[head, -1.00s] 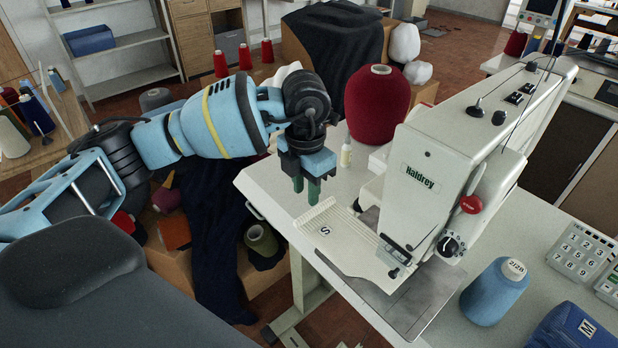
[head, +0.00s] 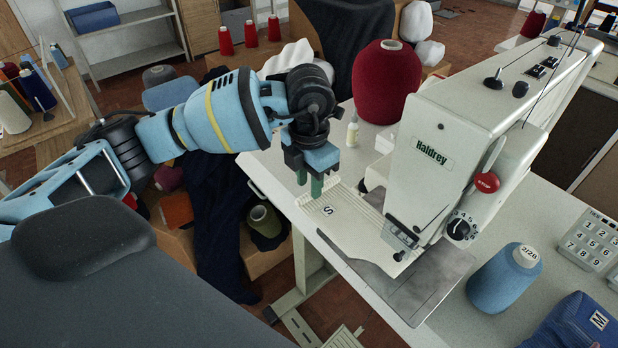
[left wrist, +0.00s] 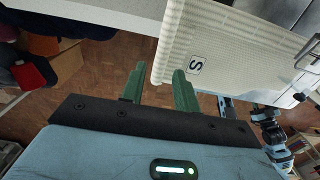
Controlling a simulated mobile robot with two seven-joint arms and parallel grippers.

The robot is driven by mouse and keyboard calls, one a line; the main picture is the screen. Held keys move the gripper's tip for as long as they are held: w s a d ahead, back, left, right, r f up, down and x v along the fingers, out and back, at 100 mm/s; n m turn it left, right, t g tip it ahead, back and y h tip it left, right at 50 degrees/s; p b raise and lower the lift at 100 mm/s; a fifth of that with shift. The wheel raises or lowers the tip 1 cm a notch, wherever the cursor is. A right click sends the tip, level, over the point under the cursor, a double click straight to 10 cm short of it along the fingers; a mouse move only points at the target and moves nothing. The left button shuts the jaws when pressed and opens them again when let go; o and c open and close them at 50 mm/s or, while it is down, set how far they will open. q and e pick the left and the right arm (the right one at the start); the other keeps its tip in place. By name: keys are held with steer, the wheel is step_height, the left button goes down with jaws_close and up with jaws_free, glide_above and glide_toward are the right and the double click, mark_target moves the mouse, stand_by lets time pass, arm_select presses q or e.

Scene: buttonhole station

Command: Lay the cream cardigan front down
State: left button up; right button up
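The cream cardigan front (head: 345,214) is a ribbed panel with a white "S" tag. It lies on the bed of the Haldrey machine (head: 450,150), its near edge towards my left arm. It also shows in the left wrist view (left wrist: 225,50), flat and hanging past the table edge. My left gripper (head: 309,190) points down at the panel's far left corner. Its green fingers (left wrist: 158,90) stand apart with a clear gap, one fingertip overlapping the panel's edge in view. Whether they touch it I cannot tell. A blue and black arm, likely my right, shows small in the left wrist view; its fingers are unclear.
A large dark red yarn cone (head: 380,82) and a small bottle (head: 352,131) stand behind the panel. A blue cone (head: 505,278), a keypad (head: 592,240) and a blue pouch (head: 575,325) are at the right. Dark cloth (head: 215,220) hangs below my left arm.

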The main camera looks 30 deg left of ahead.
arm_select(q)
steer(key=shift+f, duration=0.35)
arm_select(e)
steer(key=shift+s+f, duration=0.35)
steer(key=shift+s, duration=0.1)
arm_select(q)
steer(key=shift+f+b, duration=0.1)
steer(key=shift+b, duration=0.2)
arm_select(e)
steer(key=shift+f, duration=0.1)
arm_select(q)
steer(key=shift+f, duration=0.3)
arm_select(e)
steer(key=shift+w+f, duration=0.1)
steer(key=shift+w, duration=0.2)
steer(key=shift+s+f, duration=0.1)
steer(key=shift+s, duration=0.15)
steer(key=shift+w+r, duration=0.15)
steer(key=shift+r, duration=0.1)
arm_select(q)
steer(key=shift+c, duration=0.3)
steer(key=c, duration=0.6)
steer(key=shift+r, duration=0.15)
arm_select(e)
steer(key=shift+w+r, duration=0.25)
